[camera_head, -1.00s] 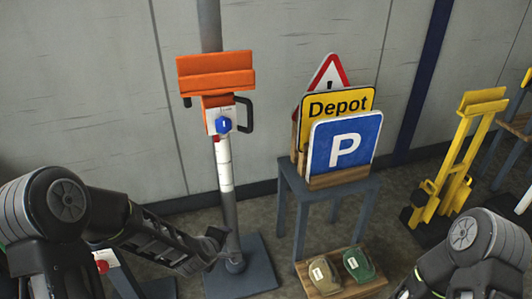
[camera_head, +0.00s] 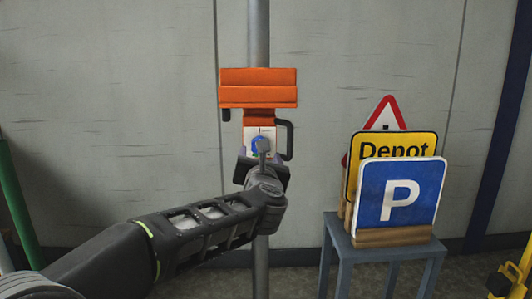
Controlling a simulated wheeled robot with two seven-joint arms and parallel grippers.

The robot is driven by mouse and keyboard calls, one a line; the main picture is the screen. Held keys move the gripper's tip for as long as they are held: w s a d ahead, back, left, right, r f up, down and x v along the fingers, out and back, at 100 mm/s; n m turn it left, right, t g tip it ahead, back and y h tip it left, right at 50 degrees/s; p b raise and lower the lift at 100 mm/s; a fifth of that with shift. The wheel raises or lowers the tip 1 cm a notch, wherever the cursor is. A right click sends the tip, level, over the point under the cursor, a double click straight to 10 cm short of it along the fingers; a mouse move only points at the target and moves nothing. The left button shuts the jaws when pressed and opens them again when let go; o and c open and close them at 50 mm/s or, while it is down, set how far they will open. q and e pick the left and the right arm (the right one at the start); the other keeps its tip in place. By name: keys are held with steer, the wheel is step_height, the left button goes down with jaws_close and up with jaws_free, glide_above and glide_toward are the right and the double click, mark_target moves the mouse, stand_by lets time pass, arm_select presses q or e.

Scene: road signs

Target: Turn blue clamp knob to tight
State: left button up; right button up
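The blue clamp knob (camera_head: 256,144) is on the white plate (camera_head: 250,134) of the orange clamp (camera_head: 258,88), which is mounted on a grey upright pole (camera_head: 259,40). My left gripper (camera_head: 262,150) is raised right in front of the knob and covers much of it. I cannot tell whether its fingers touch the knob or how far apart they are. The knob's pointer and most markings on the plate are hidden. My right gripper is out of view.
A black handle (camera_head: 288,140) sticks out at the clamp's right side. To the right, a blue P sign (camera_head: 400,195), a yellow Depot sign (camera_head: 392,143) and a red-edged triangular sign (camera_head: 387,112) stand on a grey-blue stand (camera_head: 345,248). A green pole (camera_head: 15,205) is at far left.

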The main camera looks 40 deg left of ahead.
arm_select(q)
steer(key=shift+w, duration=0.1)
steer(key=x, duration=0.7)
steer(key=shift+w+a+f+b, duration=0.1)
steer(key=shift+w+a+b, duration=0.15)
steer(key=shift+a+b, duration=0.05)
steer(key=c, duration=1.4)
